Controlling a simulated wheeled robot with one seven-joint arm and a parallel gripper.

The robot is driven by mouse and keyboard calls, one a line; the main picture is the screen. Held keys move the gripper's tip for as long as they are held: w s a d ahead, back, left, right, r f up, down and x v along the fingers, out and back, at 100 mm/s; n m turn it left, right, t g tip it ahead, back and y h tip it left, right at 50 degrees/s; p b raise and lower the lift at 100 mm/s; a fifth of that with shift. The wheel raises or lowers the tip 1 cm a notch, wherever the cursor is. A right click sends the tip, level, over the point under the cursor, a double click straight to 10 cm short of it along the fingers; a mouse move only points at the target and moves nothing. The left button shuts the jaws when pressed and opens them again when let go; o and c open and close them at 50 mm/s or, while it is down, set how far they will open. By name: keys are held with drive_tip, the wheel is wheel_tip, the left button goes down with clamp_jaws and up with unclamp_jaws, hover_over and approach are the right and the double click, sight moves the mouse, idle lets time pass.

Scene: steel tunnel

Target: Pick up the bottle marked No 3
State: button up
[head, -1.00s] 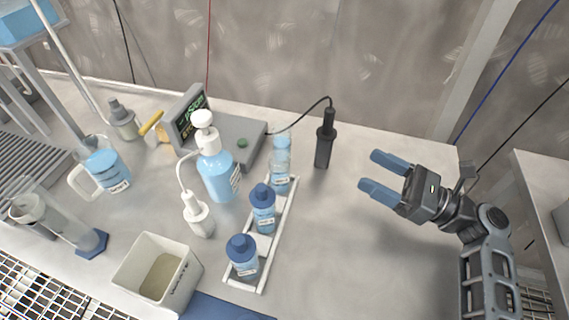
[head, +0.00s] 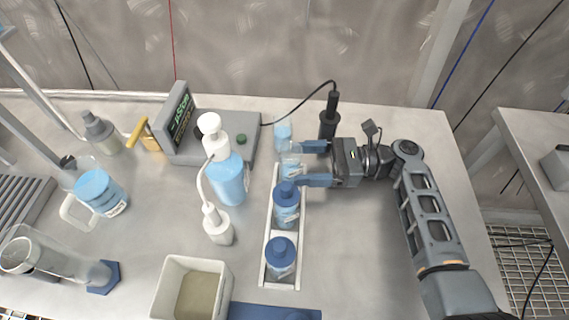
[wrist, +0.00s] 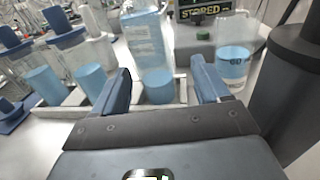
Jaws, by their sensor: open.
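A white rack (head: 268,235) holds a row of bottles on the bench. Two have blue caps, one in the middle (head: 287,208) and one at the near end (head: 281,259). A clear bottle with pale blue liquid (head: 291,168) stands at the far end. Their labels are too small to read, so I cannot tell which is No 3. My gripper (head: 302,164) is open at the right of the far-end bottle, fingers pointing left at it. In the wrist view, that bottle (wrist: 148,45) stands upright ahead, between the lines of the open fingers (wrist: 160,78); contact is not visible.
A small cup of blue liquid (head: 283,133) stands just behind the far-end bottle. A black upright tool (head: 328,122) with a cable is close behind my gripper.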

sight(282, 165)
drive_tip(key=a, duration=0.2)
drive_tip(key=s+a+p, duration=0.1)
drive_tip(key=a, duration=0.2)
drive_tip(key=shift+s+r, duration=0.1)
drive_tip(key=shift+r, duration=0.05)
drive_tip(key=c, duration=1.1)
drive_tip(key=shift+o, duration=0.2)
drive_tip(key=shift+r, duration=0.1)
